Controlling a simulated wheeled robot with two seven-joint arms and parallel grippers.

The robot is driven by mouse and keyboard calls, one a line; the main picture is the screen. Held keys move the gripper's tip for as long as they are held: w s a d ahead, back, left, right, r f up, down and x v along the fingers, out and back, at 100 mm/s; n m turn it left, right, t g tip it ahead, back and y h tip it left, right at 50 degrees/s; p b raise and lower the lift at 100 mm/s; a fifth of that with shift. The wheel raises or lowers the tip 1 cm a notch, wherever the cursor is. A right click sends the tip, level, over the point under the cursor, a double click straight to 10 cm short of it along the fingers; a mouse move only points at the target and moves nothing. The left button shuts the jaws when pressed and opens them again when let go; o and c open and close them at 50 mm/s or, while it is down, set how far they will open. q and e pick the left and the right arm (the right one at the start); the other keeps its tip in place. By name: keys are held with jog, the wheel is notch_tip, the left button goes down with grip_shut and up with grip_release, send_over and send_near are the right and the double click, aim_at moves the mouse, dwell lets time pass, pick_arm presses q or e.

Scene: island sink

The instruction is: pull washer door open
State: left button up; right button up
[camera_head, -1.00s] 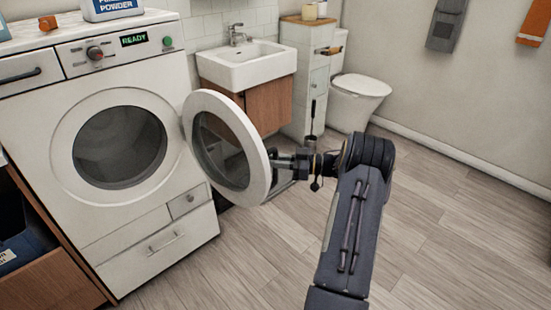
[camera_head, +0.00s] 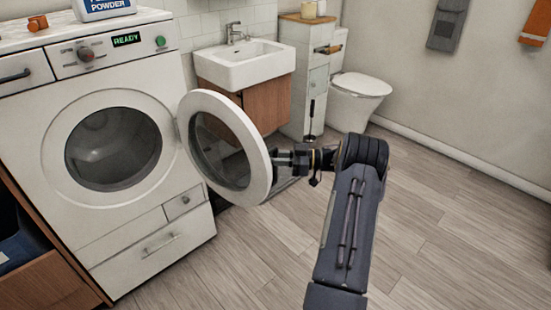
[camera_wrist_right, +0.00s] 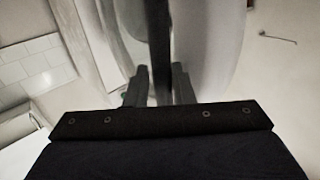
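The white front-loading washer (camera_head: 55,135) stands at the left in the head view. Its round door (camera_head: 262,150) is swung well out to the right, with the dark drum opening (camera_head: 113,149) uncovered. My right gripper (camera_head: 280,160) is at the door's free right edge. In the right wrist view its two fingers (camera_wrist_right: 160,88) stand on either side of a dark upright strip at the door's edge and look closed on it. The door's pale rim (camera_wrist_right: 207,50) rises just to the right there. My left gripper is not in view.
A sink (camera_head: 246,66) on a wooden cabinet stands behind the door, with a narrow white cabinet (camera_head: 300,85) and toilet (camera_head: 357,95) to its right. A wooden drawer unit (camera_head: 50,285) is at the lower left. Floor (camera_head: 450,220) on the right is clear.

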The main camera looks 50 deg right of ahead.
jog(key=shift+s+d, duration=0.1)
jog(key=v, duration=0.7)
jog(key=shift+s+d, duration=0.2)
jog(key=shift+s, duration=0.05)
dwell(0.4)
